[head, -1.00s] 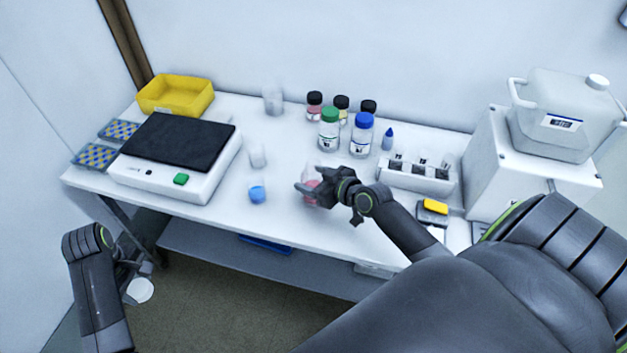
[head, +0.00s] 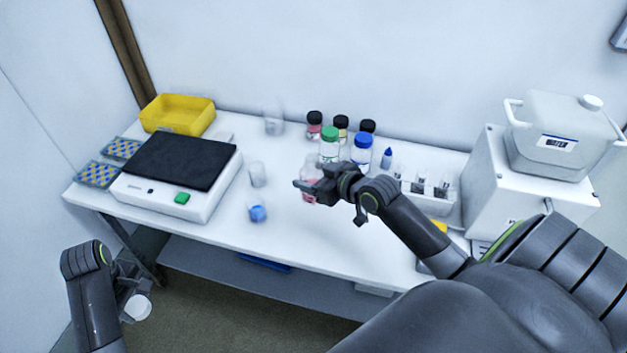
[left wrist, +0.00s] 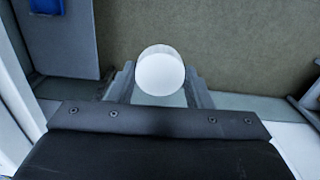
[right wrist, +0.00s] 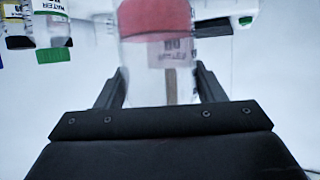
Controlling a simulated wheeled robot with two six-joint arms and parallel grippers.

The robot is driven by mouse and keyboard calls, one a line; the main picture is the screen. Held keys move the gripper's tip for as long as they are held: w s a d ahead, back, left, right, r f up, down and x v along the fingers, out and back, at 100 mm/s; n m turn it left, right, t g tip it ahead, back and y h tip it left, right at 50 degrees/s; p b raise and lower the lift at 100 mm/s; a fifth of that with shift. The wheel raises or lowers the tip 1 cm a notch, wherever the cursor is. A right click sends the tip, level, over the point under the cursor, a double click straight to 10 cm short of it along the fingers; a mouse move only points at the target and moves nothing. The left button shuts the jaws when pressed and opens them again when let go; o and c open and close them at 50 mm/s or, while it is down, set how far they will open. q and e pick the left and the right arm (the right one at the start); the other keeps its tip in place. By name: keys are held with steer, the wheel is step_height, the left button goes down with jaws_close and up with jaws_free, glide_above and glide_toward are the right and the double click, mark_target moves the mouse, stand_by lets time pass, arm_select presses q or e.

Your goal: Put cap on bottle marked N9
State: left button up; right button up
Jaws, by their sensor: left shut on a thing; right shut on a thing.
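My left gripper (head: 134,296) is shut on a white round cap (head: 140,308), out in front of the table and below its top. The cap shows as a white disc between the fingers in the left wrist view (left wrist: 160,73). My right gripper (head: 308,186) is shut on a clear bottle with red contents (head: 309,197), over the table's front middle. In the upside-down right wrist view the bottle (right wrist: 156,50) sits between the fingers, red contents at the picture's top. Its label is partly visible but I cannot read it as N9. Its mouth is hidden.
Bottles with green (head: 330,133), blue (head: 362,141) and black caps stand behind the right gripper. A beaker with blue contents (head: 258,214) and a clear beaker (head: 257,175) stand left of it. A balance (head: 170,198), a yellow bin (head: 178,116) and a vial rack (head: 430,203) are on the table (head: 300,235).

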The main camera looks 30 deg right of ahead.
steer(key=shift+r, duration=0.4)
steer(key=o, duration=0.7)
steer(key=c, duration=0.9)
steer(key=s+a+r+n+y, duration=0.1)
steer(key=s+a+r, duration=0.2)
steer(key=a, duration=0.1)
steer(key=s+a+r+n+y, duration=0.1)
steer(key=s+a+r, duration=0.3)
steer(key=s+a+r+n+g+y, duration=0.1)
steer(key=s+a+r, duration=0.2)
steer(key=s+a, duration=0.1)
steer(key=shift+s+a+r+y, duration=0.2)
steer(key=shift+s+a+y, duration=0.1)
steer(key=shift+a, duration=0.25)
steer(key=shift+w, duration=0.1)
